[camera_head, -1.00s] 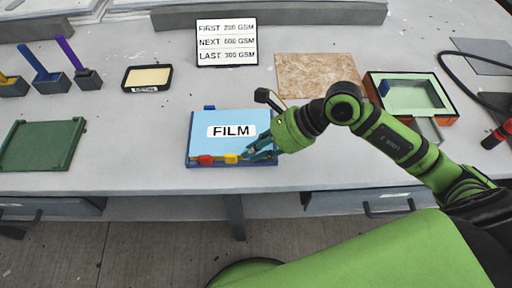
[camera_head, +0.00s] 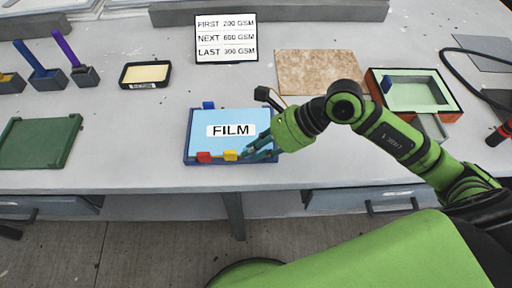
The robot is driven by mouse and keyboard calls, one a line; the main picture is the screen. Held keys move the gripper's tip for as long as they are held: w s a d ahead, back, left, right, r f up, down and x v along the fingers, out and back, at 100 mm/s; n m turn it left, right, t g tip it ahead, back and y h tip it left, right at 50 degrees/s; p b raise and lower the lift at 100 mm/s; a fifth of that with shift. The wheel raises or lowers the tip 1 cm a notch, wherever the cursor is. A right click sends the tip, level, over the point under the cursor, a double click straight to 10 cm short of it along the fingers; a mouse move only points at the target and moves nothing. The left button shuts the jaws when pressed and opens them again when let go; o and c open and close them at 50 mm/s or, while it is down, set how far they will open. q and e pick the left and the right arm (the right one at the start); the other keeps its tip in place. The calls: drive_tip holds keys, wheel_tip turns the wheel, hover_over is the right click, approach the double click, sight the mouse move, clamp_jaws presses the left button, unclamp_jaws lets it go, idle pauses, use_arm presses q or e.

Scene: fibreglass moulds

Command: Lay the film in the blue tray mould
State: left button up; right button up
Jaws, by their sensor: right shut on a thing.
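The film (camera_head: 222,143) is a light blue sheet with a white FILM label. It lies over the floor of the blue tray mould (camera_head: 191,138), whose darker blue rim shows around it. A red tab and a yellow tab sit along the front edge. My right gripper (camera_head: 254,154) is at the front right of the tray, shut on the film near its edge by the yellow tab. The exact pinch is too small to make out. My left gripper is not in view.
A green tray (camera_head: 69,150) lies at the left. A sign (camera_head: 226,39) stands behind, near a black-rimmed pad (camera_head: 147,73). A brown board (camera_head: 317,72) and an orange-sided box mould (camera_head: 452,116) are at the right. Bare table lies left of the blue tray.

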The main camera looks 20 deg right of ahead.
drive_tip(key=o, duration=0.9)
drive_tip(key=shift+v, duration=6)
